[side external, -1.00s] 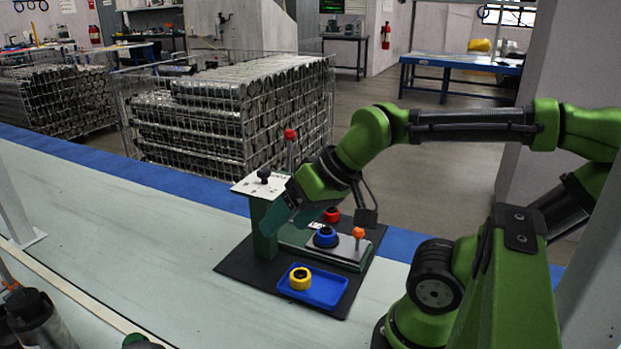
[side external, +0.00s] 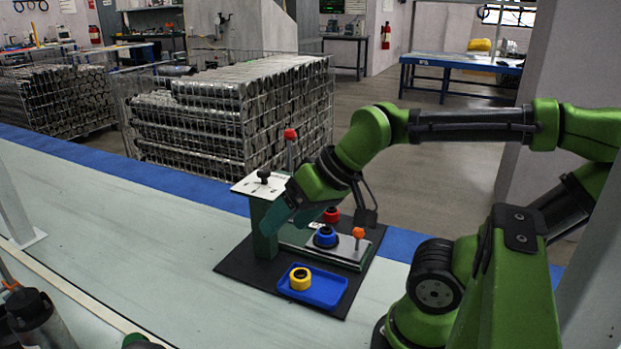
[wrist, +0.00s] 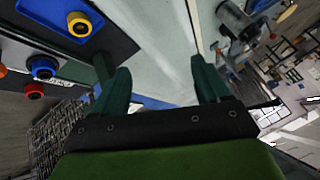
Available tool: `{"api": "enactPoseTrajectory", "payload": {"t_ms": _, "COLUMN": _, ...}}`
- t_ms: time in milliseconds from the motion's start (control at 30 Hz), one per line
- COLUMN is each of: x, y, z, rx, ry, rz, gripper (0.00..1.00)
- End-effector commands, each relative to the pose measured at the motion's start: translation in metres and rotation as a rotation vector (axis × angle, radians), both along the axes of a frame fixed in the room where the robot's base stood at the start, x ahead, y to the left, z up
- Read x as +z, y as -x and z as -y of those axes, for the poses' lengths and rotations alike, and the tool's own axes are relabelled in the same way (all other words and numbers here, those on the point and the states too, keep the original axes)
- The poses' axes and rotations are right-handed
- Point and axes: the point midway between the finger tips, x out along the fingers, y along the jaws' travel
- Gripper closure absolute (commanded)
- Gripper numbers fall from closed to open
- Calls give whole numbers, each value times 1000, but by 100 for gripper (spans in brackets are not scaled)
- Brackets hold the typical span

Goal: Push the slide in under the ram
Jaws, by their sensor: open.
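The slide (side external: 345,254) is a grey metal plate with an orange knob (side external: 358,233) at its right end. A blue ring with a dark centre (side external: 326,238) sits on it. The press beside it has a dark green column (side external: 264,240), a white top plate (side external: 250,187) and a red-knobbed lever (side external: 290,135). The ram is hidden or cannot be made out. My gripper (side external: 287,212) is by the press, above the slide's left part, and hides some of it. In the wrist view my gripper (wrist: 160,82) is open with nothing between its fingers.
A blue tray (side external: 328,292) with a yellow ring (side external: 300,278) lies in front of the slide on a black mat (side external: 240,272). A red ring (side external: 332,215) is behind the blue one. The bench to the left (side external: 120,225) is clear. Wire crates of tubes stand behind.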

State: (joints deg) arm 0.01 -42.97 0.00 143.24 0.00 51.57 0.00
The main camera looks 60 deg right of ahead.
Motion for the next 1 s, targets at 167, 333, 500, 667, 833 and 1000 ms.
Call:
{"api": "enactPoseTrajectory", "payload": {"t_ms": 167, "x": 0, "y": 0, "z": 0, "rx": 0, "ry": 0, "rz": 0, "gripper": 31}}
{"api": "enactPoseTrajectory", "payload": {"t_ms": 333, "x": -9, "y": -7, "z": 23, "rx": -94, "ry": -4, "rz": -44, "gripper": 43}}
{"api": "enactPoseTrajectory", "payload": {"t_ms": 500, "x": -23, "y": -18, "z": 109, "rx": -307, "ry": 27, "rz": -211, "gripper": 43}}
{"api": "enactPoseTrajectory", "payload": {"t_ms": 667, "x": -37, "y": 5, "z": 201, "rx": -394, "ry": 64, "rz": -437, "gripper": 43}}
{"api": "enactPoseTrajectory", "payload": {"t_ms": 833, "x": -41, "y": 38, "z": 255, "rx": -346, "ry": 75, "rz": -613, "gripper": 43}}
{"api": "enactPoseTrajectory", "payload": {"t_ms": 1000, "x": -35, "y": 44, "z": 254, "rx": -238, "ry": 100, "rz": -648, "gripper": 43}}
